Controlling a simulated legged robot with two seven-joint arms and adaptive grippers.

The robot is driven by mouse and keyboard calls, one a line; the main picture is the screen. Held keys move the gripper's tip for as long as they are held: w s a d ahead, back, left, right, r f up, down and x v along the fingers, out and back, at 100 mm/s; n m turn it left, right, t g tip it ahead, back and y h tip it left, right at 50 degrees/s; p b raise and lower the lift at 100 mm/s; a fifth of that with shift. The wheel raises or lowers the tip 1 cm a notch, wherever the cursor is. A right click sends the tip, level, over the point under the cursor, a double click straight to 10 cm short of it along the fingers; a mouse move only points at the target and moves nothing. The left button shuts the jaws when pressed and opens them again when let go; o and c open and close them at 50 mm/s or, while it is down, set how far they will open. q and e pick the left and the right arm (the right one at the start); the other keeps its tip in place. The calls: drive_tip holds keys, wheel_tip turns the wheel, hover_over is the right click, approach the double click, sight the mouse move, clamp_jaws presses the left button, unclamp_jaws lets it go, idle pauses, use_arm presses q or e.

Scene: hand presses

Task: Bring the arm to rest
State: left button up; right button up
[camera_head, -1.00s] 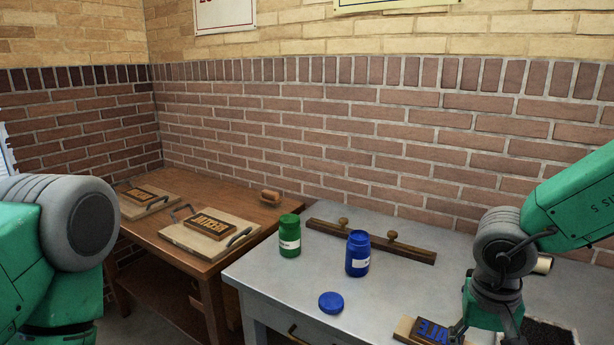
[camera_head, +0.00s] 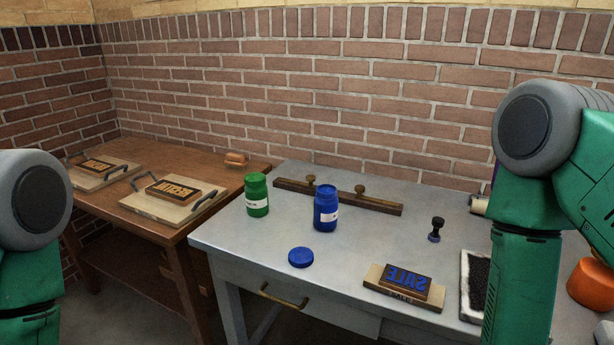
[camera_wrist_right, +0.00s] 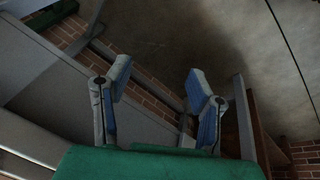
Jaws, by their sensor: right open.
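My right arm (camera_head: 530,190) is drawn back to the right side of the head view, its forearm hanging down; its gripper is outside that view. In the right wrist view my right gripper (camera_wrist_right: 157,95) is open and empty, with its two blue-grey fingers apart. My left arm (camera_head: 35,220) stands at the left edge of the head view, and its gripper is out of sight. The "SALE" block (camera_head: 405,282), with blue letters, lies on the grey table (camera_head: 270,215), clear of any gripper.
An open blue jar (camera_head: 326,210), its blue lid (camera_head: 301,257) and a green jar (camera_head: 257,195) stand on the grey table. A knobbed wooden bar (camera_head: 345,197), a black-handled stamp (camera_head: 436,230) and a dark pad (camera_head: 477,285) are there too.

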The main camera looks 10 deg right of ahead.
drive_tip(key=s+a+f+n+g+y, duration=0.1)
drive_tip(key=s+a+f+g+y, duration=0.1)
drive_tip(key=s, duration=0.7)
drive_tip(key=shift+s+a+f+y+b, duration=0.3)
drive_tip(key=shift+s+a+f, duration=0.15)
drive_tip(key=shift+f, duration=0.5)
